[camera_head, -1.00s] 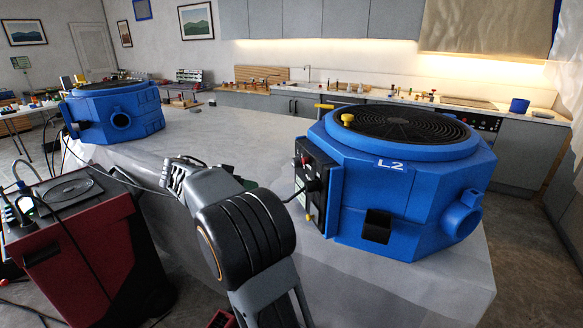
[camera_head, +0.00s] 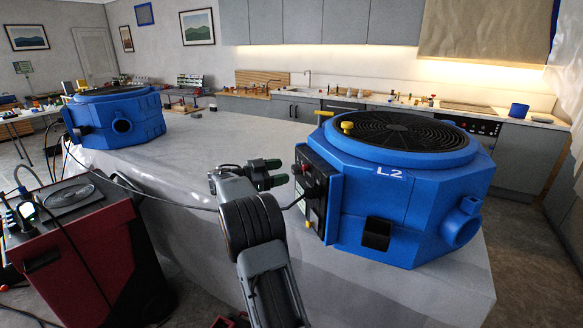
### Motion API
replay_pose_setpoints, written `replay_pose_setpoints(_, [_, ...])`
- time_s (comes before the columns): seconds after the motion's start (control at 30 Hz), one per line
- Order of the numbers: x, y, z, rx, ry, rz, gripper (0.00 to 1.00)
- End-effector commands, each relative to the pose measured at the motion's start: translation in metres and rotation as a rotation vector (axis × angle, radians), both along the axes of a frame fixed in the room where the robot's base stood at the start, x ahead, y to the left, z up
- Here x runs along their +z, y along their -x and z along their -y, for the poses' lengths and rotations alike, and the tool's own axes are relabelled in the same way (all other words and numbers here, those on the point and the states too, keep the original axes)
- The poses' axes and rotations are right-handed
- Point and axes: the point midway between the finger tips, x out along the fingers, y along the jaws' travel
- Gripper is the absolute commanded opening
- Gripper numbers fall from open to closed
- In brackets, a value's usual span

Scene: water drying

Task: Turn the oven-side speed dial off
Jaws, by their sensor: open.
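The oven-side blue air mover (camera_head: 365,205), marked L2, stands upright on the covered island (camera_head: 215,235), on the right. Its dark control panel (camera_head: 312,195) faces left, with a red spot near the top and knob-like parts; the speed dial's setting is too small to read. My gripper (camera_head: 279,172) is just left of the panel, level with its upper part. A small gap seems to part the fingertips from the panel; contact cannot be told for sure.
A second blue air mover (camera_head: 118,118) stands at the island's far left end. A red and black machine (camera_head: 85,245) stands on the floor at left, with cables crossing to the island. The oven (camera_head: 470,122) is in the back counter. The island's middle is clear.

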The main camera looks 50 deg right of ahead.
Motion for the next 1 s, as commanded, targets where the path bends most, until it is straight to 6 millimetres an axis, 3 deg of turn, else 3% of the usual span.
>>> replay_pose_setpoints(0.3, [0.001,0.017,0.033,-0.001,-0.001,-0.002,0.64])
replay_pose_setpoints(0.73, [-0.001,0.019,0.039,0.001,-0.002,-0.001,0.64])
replay_pose_setpoints(1.0, [0.0,0.019,0.039,0.001,-0.002,-0.001,0.4])
